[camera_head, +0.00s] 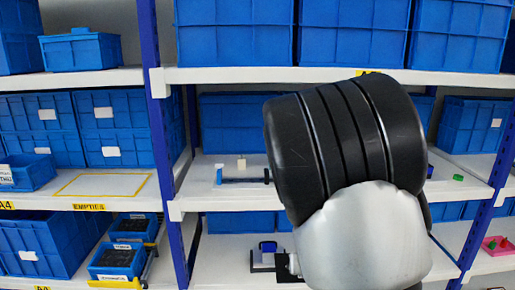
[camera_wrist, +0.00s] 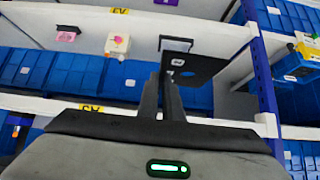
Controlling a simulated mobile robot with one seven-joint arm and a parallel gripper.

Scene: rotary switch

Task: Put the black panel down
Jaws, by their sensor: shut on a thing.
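In the wrist view, my gripper (camera_wrist: 163,88) is shut on the black panel (camera_wrist: 203,66). The panel is a flat dark plate with a round hole and a small white label, and an upright frame-like part at its far end. It extends up and right from the fingertips, in front of the shelves. In the head view, my large black and silver arm covers the centre right and hides most of the gripper. A small black and blue shape shows left of the arm at the lower shelf; I cannot tell which parts are the panel.
In the wrist view, a beige box with a pink knob (camera_wrist: 117,44) and a pink item (camera_wrist: 67,35) stand on a shelf. A blue post (camera_wrist: 262,75) is at right. In the head view, a blue-black fixture (camera_head: 244,181) sits on the middle shelf, with blue bins (camera_head: 235,32) above.

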